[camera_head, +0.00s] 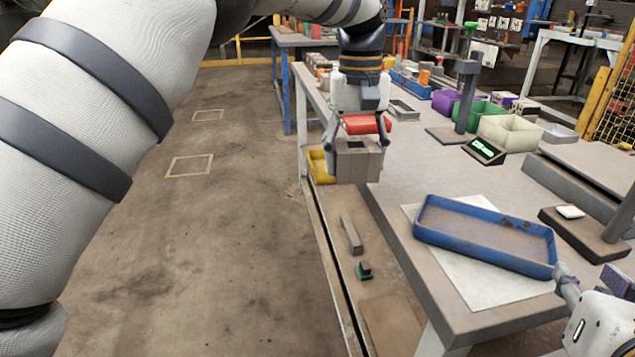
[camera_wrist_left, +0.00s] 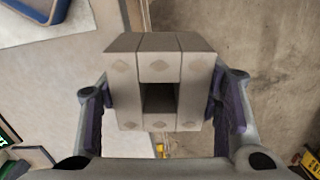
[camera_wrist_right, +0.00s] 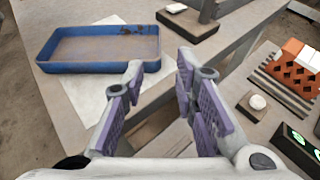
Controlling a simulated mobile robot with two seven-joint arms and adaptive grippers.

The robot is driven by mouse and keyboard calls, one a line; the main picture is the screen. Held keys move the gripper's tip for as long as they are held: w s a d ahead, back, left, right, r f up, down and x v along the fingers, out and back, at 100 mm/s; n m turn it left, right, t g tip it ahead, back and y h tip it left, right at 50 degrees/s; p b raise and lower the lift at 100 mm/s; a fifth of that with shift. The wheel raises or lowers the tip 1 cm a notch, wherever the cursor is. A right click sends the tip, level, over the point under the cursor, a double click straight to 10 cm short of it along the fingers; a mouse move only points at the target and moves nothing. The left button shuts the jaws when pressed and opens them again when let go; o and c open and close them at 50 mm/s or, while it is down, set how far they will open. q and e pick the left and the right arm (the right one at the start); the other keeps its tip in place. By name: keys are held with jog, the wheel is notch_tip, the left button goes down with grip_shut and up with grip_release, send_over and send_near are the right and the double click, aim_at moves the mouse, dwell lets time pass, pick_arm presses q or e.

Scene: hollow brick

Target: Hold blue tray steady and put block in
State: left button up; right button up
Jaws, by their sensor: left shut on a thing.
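The block (camera_head: 358,166) is a grey hollow brick. My left gripper (camera_head: 357,146) is shut on its two sides and holds it in the air by the table's left edge, left of and farther back than the tray. The left wrist view shows the block (camera_wrist_left: 160,62) between the finger pads, its opening facing the camera. The blue tray (camera_head: 484,252) lies empty, with dark stains, on a white sheet. My right gripper (camera_wrist_right: 160,66) is open and empty. One of its fingers is close to the tray's near right corner; I cannot tell whether they touch. The right wrist view shows the tray (camera_wrist_right: 98,68) left of the fingers.
The white sheet (camera_head: 476,284) lies under the tray near the table's front left edge. A stand with a white piece (camera_head: 571,212) is right of the tray. Purple (camera_head: 444,102), green and cream bins stand farther back. An orange brick (camera_wrist_right: 300,68) shows at right.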

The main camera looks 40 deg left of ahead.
aim_at(557, 247)
pick_arm(q)
jog(key=d+r+n, duration=0.3)
jog(key=d, duration=0.5)
jog(key=d+r+n, duration=0.4)
jog(key=d, duration=0.5)
jog(key=shift+w+d, duration=0.2)
jog(key=shift+d, duration=0.05)
pick_arm(e)
jog(key=x, duration=1.2)
pick_arm(q)
jog(key=shift+r, duration=0.1)
pick_arm(e)
grip_shut()
